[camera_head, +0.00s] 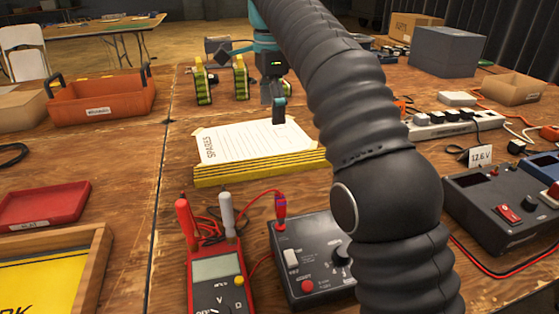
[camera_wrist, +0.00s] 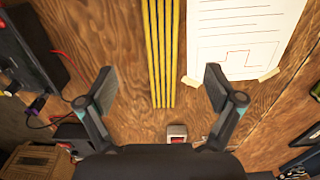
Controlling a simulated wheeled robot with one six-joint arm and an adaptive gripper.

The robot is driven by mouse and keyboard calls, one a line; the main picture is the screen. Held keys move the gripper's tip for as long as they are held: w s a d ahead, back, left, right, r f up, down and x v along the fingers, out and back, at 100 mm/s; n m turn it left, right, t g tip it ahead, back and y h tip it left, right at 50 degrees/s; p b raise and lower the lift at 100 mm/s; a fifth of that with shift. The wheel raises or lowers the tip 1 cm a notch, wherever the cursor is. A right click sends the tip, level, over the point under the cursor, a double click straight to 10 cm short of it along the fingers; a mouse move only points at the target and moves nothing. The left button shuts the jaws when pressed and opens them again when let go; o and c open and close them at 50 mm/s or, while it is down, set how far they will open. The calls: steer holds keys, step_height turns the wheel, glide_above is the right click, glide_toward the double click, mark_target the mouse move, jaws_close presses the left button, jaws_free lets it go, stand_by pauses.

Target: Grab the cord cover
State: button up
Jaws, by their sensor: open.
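The cord cover (camera_head: 262,168) is a long low strip with yellow and dark ridges. It lies flat on the wooden table in front of a taped paper sheet. In the wrist view the cord cover (camera_wrist: 162,50) runs from the top edge down to the middle, between my two fingers. My gripper (camera_head: 278,108) is above the table, over the paper's far part in the head view. In the wrist view my gripper (camera_wrist: 160,88) is open, with nothing between the fingers. Part of the right end in the head view is hidden by my arm.
A paper sheet (camera_head: 255,142) marked SPARES is taped behind the cord cover. A multimeter (camera_head: 216,270) and a dark tester box (camera_head: 310,270) with red leads stand in front of it. A small grey block (camera_wrist: 177,132) with a red mark lies beyond the strip's end.

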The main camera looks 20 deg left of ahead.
glide_above(277, 161)
steer(key=f, duration=0.4)
steer(key=s+f, duration=0.1)
steer(key=f, duration=0.2)
steer(key=shift+a+f+b, duration=0.1)
steer(key=shift+a+b, duration=0.05)
steer(key=shift+b, duration=0.15)
steer(key=shift+w+d+f+b, duration=0.1)
steer(key=shift+w+f+b, duration=0.1)
steer(key=shift+f, duration=0.7)
steer(key=shift+w+d+f+b, duration=0.1)
steer(key=shift+f+b, duration=0.1)
steer(key=shift+f, duration=0.7)
steer(key=shift+w+f+b, duration=0.15)
steer(key=shift+f+b, duration=0.05)
steer(key=shift+f, duration=0.7)
jaws_close()
